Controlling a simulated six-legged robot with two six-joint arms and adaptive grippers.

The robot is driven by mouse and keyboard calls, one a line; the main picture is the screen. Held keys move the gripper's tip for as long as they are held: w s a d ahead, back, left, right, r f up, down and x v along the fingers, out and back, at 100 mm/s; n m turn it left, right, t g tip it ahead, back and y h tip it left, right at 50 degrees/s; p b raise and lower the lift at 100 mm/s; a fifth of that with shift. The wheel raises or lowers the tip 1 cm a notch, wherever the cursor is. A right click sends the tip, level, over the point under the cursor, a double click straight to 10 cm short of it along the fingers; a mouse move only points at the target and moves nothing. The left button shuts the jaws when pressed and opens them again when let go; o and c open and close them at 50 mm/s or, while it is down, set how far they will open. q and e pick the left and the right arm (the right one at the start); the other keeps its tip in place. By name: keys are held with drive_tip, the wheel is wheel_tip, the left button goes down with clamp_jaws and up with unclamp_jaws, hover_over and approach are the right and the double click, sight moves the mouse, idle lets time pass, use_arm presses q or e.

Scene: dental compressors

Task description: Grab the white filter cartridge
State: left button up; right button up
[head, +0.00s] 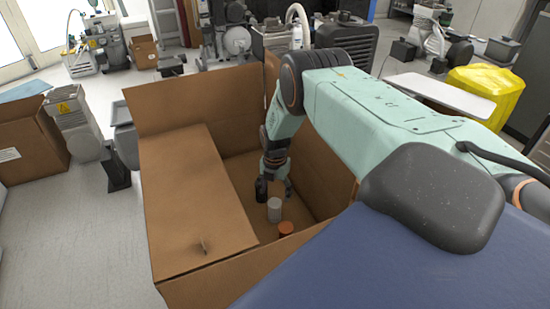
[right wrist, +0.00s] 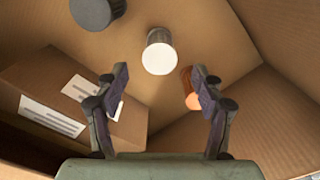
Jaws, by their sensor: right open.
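The white filter cartridge (head: 274,209) stands on the floor of an open cardboard box (head: 190,278). In the right wrist view the cartridge (right wrist: 158,52) shows a pale round end and a grey side, just beyond the gap between my fingertips. My right gripper (head: 276,184) reaches down into the box, close to the cartridge in the head view. In the right wrist view my gripper (right wrist: 160,78) is open, with nothing between its fingers. My left gripper is not in view.
A copper-orange cylinder (head: 286,229) stands beside the cartridge; my right finger partly hides it in the wrist view. A dark cylinder (right wrist: 92,12) stands on the other side. A small labelled carton (right wrist: 70,100) lies nearby.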

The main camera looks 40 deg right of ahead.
sight(274, 203)
drive_tip(key=f+b, duration=0.1)
drive_tip(key=f, duration=0.2)
drive_tip(key=f+b, duration=0.2)
drive_tip(key=shift+s+a+f, duration=0.1)
drive_tip(key=shift+a+f, duration=0.1)
drive_tip(key=shift+f, duration=0.6)
drive_tip(key=shift+r, duration=0.1)
drive_tip(key=shift+c, duration=0.8)
drive_tip(key=c, duration=1.1)
